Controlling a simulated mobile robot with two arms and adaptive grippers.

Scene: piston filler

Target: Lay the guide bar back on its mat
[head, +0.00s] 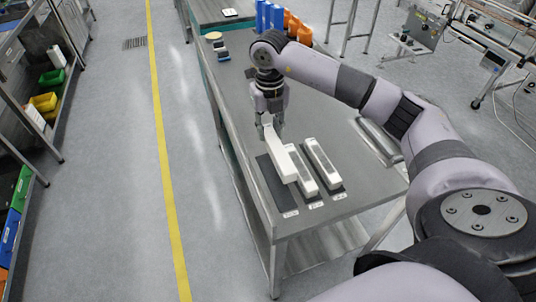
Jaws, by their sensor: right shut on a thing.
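My right gripper (270,124) is shut on the far end of a white guide bar (279,156) over the metal table. The bar slants toward the near right, not quite in line with the mats. It covers part of a bare dark mat (272,184), the leftmost of three, and its near end overlaps the middle bar in the picture. I cannot tell its exact height above the table. Two other white bars, the middle one (303,176) and the right one (322,163), lie on their own dark mats. My left gripper is not in view.
Small labels lie in front of the mats on the table (346,208). Blue cylinders (268,15) and orange parts (297,27) stand at its far end, with a small stack (218,45) to their left. The table's left edge is close to the bare mat.

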